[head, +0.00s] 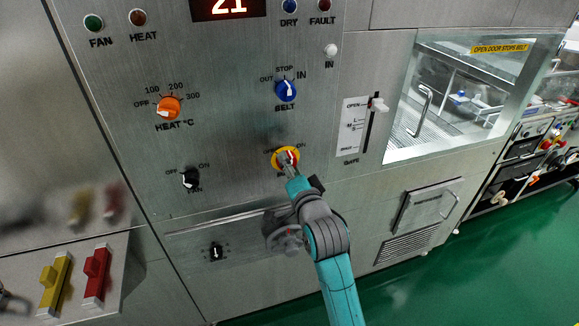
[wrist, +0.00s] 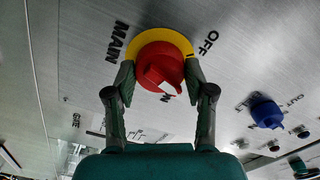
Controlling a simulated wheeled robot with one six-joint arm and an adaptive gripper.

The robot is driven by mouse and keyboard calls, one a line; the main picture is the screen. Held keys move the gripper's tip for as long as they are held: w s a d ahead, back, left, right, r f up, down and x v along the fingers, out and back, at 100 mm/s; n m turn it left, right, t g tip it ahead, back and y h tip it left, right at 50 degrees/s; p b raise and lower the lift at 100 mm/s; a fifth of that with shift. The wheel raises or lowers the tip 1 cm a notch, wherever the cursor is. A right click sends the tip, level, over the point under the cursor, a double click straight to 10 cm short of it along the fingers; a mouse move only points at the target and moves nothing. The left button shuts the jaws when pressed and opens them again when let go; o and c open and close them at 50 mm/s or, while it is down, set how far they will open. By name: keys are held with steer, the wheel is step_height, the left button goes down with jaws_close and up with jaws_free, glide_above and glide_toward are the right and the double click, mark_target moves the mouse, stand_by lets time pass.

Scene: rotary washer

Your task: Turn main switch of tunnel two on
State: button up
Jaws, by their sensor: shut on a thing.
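The main switch (wrist: 158,62) is a red knob on a round yellow plate, labelled MAIN, with OFF at the upper right in the wrist view. It also shows low on the steel panel in the head view (head: 284,153), partly hidden by my gripper (head: 291,168). In the wrist view my gripper (wrist: 159,77) is shut on the red knob, one finger on each side. The knob's raised handle points down and slightly right there, its white mark beside the partly hidden ON lettering. No tunnel number is readable.
The panel also carries the blue belt knob (head: 286,90), orange heat knob (head: 168,107), black fan knob (head: 190,179) and gate slider (head: 377,104). A glazed door (head: 460,95) is to the right. Yellow (head: 55,285) and red (head: 97,274) handles stand out at lower left. Green floor (head: 480,260) is clear.

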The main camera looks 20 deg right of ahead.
steer(key=m, duration=0.5)
steer(key=shift+m, duration=0.3)
stand_by(0.5)
steer(key=o, duration=1.2)
steer(key=s, duration=1.2)
steer(key=shift+f, duration=0.15)
